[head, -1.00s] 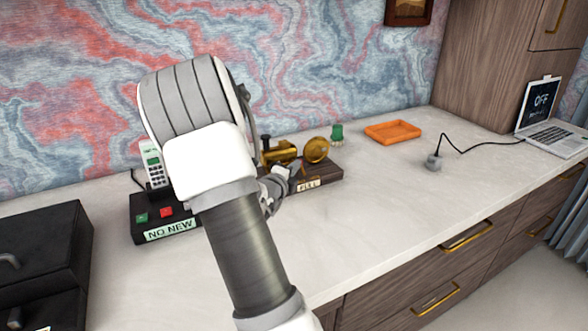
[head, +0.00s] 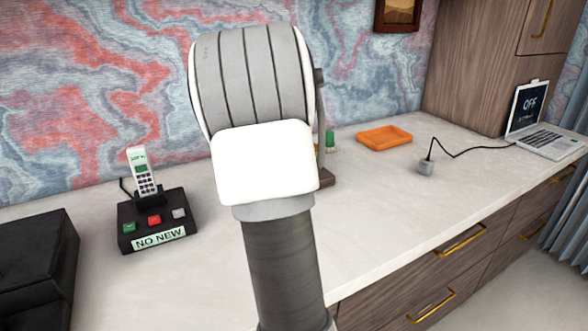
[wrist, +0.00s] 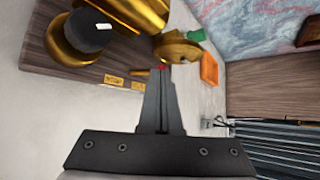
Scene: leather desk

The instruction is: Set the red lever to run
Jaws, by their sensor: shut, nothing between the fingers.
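The brass machine (wrist: 130,12) stands on a dark wooden base (wrist: 50,62) in the wrist view. Small label plates (wrist: 113,80) are on the base's edge; I cannot read them there. A small red spot (wrist: 161,67), possibly the red lever's tip, shows just beyond my fingertips, beside a round brass part (wrist: 180,50). My gripper (wrist: 160,84) is shut and empty, close to the red spot; I cannot tell whether they touch. In the head view my arm hides the gripper and nearly all of the machine; only a corner of its base (head: 327,178) shows.
A black phone unit (head: 158,220) reading NO NEW stands left. A dark box (head: 35,265) is at far left. A green object (head: 330,142), an orange tray (head: 384,138), a corded grey block (head: 425,167) and a laptop (head: 540,130) showing OFF are right. The front right counter is clear.

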